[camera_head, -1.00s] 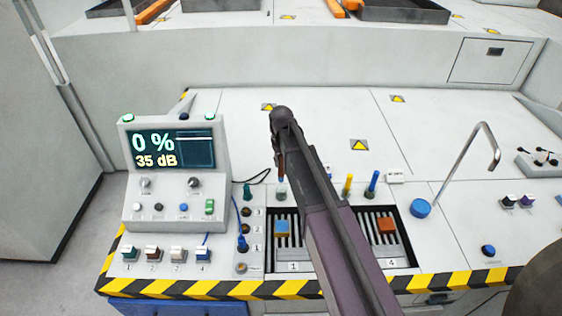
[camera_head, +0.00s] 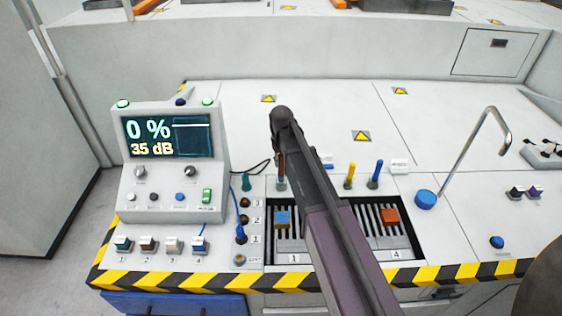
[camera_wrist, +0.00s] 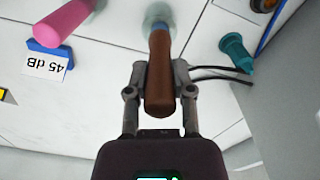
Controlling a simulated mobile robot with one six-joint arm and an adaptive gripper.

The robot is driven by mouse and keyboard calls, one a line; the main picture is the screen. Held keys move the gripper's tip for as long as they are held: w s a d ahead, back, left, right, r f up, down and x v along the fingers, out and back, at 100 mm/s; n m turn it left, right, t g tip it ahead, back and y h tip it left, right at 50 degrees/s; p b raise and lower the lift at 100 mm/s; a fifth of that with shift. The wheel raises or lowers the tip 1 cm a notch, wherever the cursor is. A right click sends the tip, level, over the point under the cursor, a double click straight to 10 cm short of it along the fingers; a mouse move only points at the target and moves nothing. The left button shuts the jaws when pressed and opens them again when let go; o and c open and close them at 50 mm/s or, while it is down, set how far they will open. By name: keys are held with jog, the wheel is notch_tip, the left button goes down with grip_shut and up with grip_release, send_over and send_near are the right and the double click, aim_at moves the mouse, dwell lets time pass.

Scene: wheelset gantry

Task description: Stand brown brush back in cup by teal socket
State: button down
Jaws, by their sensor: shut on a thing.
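My gripper (camera_wrist: 160,85) is shut on the handle of the brown brush (camera_wrist: 160,60). The brush points away from the wrist camera, and its blue collar lies over the small pale cup (camera_wrist: 158,12). In the head view the brown brush (camera_head: 281,165) is upright right above the cup (camera_head: 281,184); whether its tip is inside the rim I cannot tell. The teal socket (camera_wrist: 235,48) is right of the cup in the wrist view, with black cables beside it. In the head view the teal socket (camera_head: 246,182) is left of the cup. My arm hides part of the bench.
A pink handle (camera_wrist: 62,22) stands by a "45 dB" card (camera_wrist: 46,63). A yellow brush (camera_head: 350,175) and a blue brush (camera_head: 375,173) stand to the right. A console (camera_head: 170,160) reading 0 % and 35 dB is at left. Slotted trays lie in front.

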jog(key=shift+f+b, duration=0.7)
jog(key=shift+f, duration=0.2)
jog(key=shift+c, duration=2)
grip_release()
jog(key=shift+r, duration=0.15)
notch_tip(320, 180, up, 10)
jog(key=p, duration=1)
jog(key=shift+f, duration=0.2)
